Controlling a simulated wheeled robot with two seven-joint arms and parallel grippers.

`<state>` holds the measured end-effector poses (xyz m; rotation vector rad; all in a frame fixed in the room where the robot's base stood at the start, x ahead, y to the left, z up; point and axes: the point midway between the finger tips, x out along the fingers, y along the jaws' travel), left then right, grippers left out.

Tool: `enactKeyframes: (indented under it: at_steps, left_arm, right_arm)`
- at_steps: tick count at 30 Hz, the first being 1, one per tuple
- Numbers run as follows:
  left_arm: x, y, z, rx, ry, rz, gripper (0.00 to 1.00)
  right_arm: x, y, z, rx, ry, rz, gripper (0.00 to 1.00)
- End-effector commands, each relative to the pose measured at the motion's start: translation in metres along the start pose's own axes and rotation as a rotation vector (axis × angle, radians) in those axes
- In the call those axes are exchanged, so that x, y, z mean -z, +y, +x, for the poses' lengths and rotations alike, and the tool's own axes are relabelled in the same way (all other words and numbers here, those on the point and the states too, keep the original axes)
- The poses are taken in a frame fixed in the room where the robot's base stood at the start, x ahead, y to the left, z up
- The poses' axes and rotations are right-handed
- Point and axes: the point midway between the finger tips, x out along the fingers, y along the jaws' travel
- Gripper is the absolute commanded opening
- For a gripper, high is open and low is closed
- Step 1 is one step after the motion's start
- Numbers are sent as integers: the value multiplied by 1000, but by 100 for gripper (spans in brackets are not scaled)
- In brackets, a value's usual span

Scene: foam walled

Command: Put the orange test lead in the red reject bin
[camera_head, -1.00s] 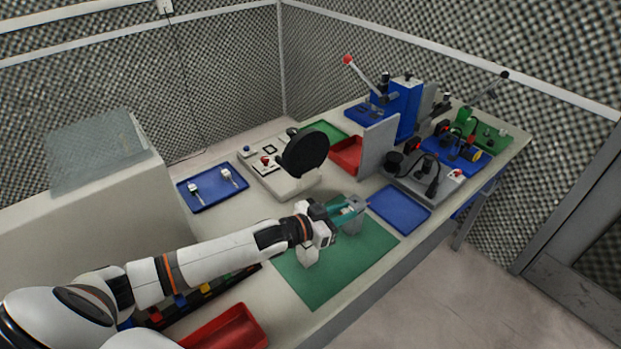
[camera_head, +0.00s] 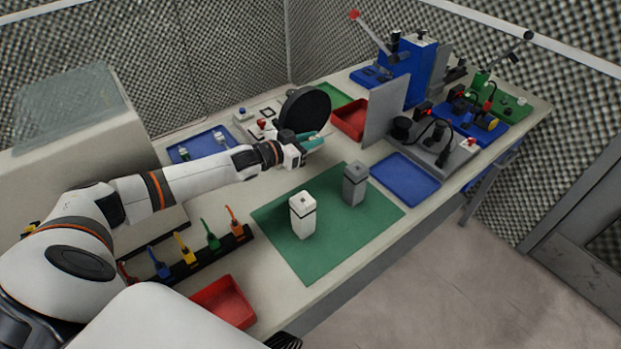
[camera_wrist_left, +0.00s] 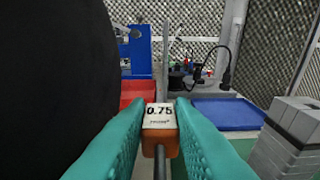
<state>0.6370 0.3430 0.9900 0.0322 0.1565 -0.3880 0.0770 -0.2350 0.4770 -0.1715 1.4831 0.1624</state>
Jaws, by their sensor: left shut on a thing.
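The orange test lead (camera_head: 236,220) stands at the right end of a black rack beside green, yellow and blue leads. One red bin (camera_head: 224,303) is at the front edge of the bench, and another red bin (camera_head: 351,121) is at the back; I cannot tell which is the reject bin. My left gripper (camera_head: 316,141) is beside the black disc, away from the rack. In the left wrist view its teal fingers (camera_wrist_left: 160,140) are shut on a small white-and-orange block (camera_wrist_left: 160,120) marked 0.75, with a grey rod. My right gripper is not in view.
A green mat (camera_head: 318,248) carries a white block (camera_head: 302,215) and a grey block (camera_head: 355,184). The black disc (camera_head: 305,108) rises close to my left gripper. A blue tray (camera_head: 407,178) and a grey upright panel (camera_head: 386,110) stand to the right.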

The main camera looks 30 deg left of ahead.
Motion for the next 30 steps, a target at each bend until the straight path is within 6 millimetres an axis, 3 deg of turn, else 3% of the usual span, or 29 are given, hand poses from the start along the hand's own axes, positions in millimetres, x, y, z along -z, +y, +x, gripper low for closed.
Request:
enactKeyframes:
  at_steps: [1,8,14,22,30]
  left_arm:
    - [20,0,3,0,0,0,0]
    - [60,0,10,1,0,1,0]
    - [69,-1,11,1,0,1,0]
    - [102,-1,16,1,0,0,0]
    - [102,-1,16,1,0,0,0]
  right_arm:
    - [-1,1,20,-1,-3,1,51]
    - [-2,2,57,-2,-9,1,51]
    - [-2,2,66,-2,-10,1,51]
    - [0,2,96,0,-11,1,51]
    - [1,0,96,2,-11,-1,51]
